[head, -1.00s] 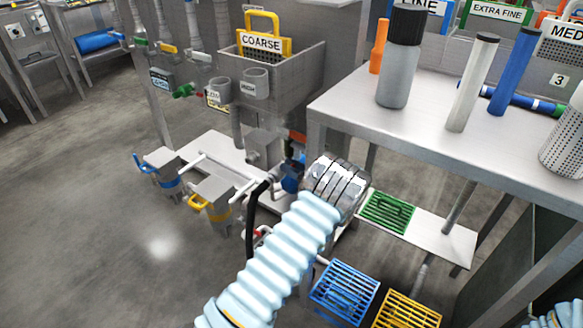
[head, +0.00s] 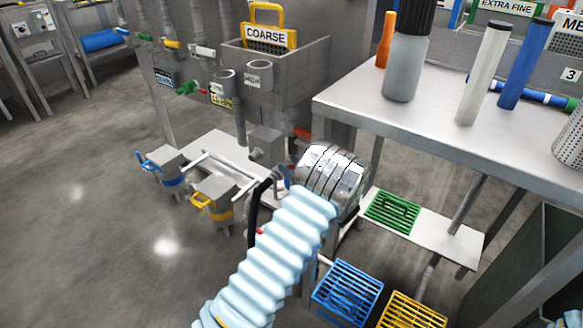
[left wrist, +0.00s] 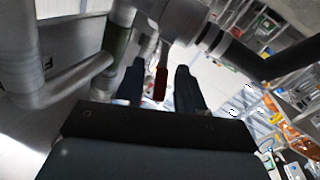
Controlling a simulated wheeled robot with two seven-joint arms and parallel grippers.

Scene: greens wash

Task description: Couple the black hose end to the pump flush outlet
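In the head view a black hose (head: 253,210) rises from the floor and bends at its top toward my left wrist. Its dark end piece (head: 276,177) lies just left of the wrist. My left gripper's fingers are hidden there behind the metal wrist. In the left wrist view my left gripper (left wrist: 160,92) is open, with two dark fingers apart. A narrow red piece (left wrist: 161,84) shows between them; I cannot tell whether they touch it. A black hose (left wrist: 262,64) with a grey end piece shows at the upper right. I cannot make out the flush outlet. My right gripper is out of view.
Grey pipes (left wrist: 62,82) run close on the left in the left wrist view. In the head view, a steel table (head: 440,125) with bottles stands right, a sink with a COARSE sign (head: 266,38) behind. Blue- and yellow-handled boxes stand left of the hose. Floor at left is clear.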

